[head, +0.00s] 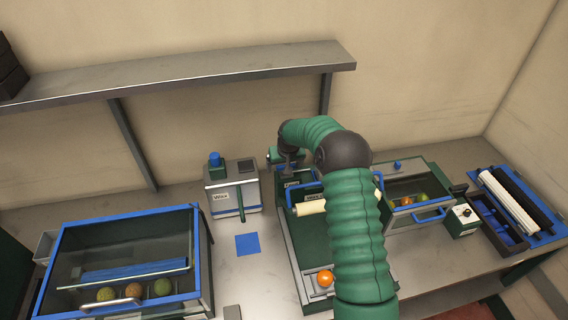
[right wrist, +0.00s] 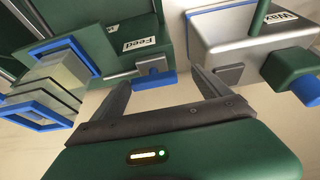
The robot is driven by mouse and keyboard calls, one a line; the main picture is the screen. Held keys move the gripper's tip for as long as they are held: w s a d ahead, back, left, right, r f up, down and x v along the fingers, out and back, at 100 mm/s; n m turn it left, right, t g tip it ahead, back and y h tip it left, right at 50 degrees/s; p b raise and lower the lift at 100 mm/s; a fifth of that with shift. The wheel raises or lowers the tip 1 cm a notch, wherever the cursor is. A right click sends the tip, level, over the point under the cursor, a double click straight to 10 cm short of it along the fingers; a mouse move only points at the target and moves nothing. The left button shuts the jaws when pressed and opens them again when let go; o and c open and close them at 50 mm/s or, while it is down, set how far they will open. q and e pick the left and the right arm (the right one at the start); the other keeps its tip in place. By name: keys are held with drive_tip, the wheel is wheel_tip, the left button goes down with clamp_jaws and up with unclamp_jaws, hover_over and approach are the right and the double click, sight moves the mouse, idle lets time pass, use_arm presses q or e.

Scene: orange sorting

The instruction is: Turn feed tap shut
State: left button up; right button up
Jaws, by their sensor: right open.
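My right gripper (head: 284,160) reaches over the machine at the back, with its arm hiding much of it in the head view. In the right wrist view my right gripper (right wrist: 159,80) is open, its two dark fingers spread apart. The feed tap (right wrist: 155,79), a blue bar with a grey block, shows between the fingertips, beside the "Feed" label (right wrist: 145,54) on a green housing. I see no finger touching it; its depth from the fingertips is hard to tell. In the head view the tap is mostly hidden by the gripper. My left gripper is not in view.
The wax box (head: 232,192) with a blue-topped knob stands left of the feed machine; it also shows in the wrist view (right wrist: 235,35). A blue-framed glass bin (head: 66,245) holds fruit at left. An orange (head: 325,278) lies at the machine's front. A blue square (head: 247,244) marks clear bench.

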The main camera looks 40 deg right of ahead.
drive_tip(key=shift+d, duration=0.1)
drive_tip(key=shift+d+f, duration=0.15)
drive_tip(key=shift+d, duration=0.05)
drive_tip(key=shift+d+f, duration=0.2)
drive_tip(key=shift+d, duration=0.05)
drive_tip(key=shift+c, duration=0.6)
drive_tip(key=shift+w+d+f, duration=0.15)
drive_tip(key=shift+d+f, duration=0.05)
drive_tip(key=shift+d, duration=0.25)
drive_tip(key=c, duration=0.5)
drive_tip(key=shift+c, duration=1.1)
drive_tip(key=shift+w+a+r, duration=0.1)
drive_tip(key=shift+a+r, duration=0.05)
drive_tip(key=shift+a, duration=0.25)
drive_tip(key=c, duration=0.5)
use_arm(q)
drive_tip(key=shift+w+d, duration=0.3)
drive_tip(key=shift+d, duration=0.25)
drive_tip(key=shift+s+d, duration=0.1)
use_arm(e)
drive_tip(key=shift+d, duration=0.1)
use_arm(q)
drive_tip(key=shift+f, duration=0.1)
